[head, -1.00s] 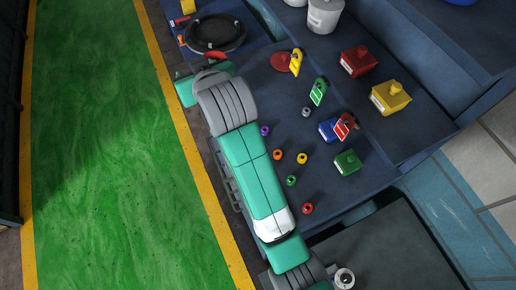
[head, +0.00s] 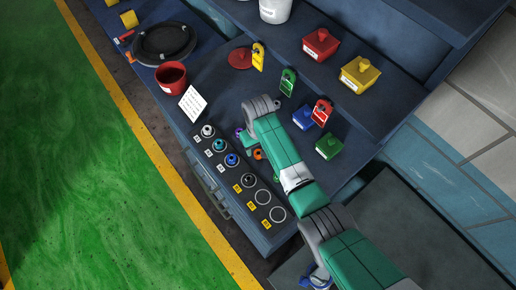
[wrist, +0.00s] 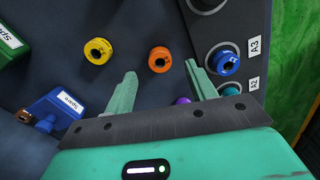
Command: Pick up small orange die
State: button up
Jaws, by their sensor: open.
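The small orange die (wrist: 159,60) is a short ring-like piece with a dark hole. It lies on the dark bench top, just beyond my fingertips in the wrist view. My gripper (wrist: 160,70) is open, with one finger to the left of the orange die and one to the right. Nothing is held. In the head view the orange die (head: 258,154) shows beside my arm, which hides my fingers there.
A yellow die (wrist: 98,51) lies left of the orange one. A purple die (wrist: 183,100) is partly hidden by my gripper. A panel of labelled round seats, some filled, including a blue die (wrist: 227,62), is close on the right. Coloured padlock-like blocks stand farther off.

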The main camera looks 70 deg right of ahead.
aim_at(259, 153)
notch_tip(259, 153, down, 4)
jog(key=shift+r, duration=0.1)
jog(key=c, duration=1.2)
jog(key=shift+o, duration=0.2)
jog(key=shift+r, duration=0.1)
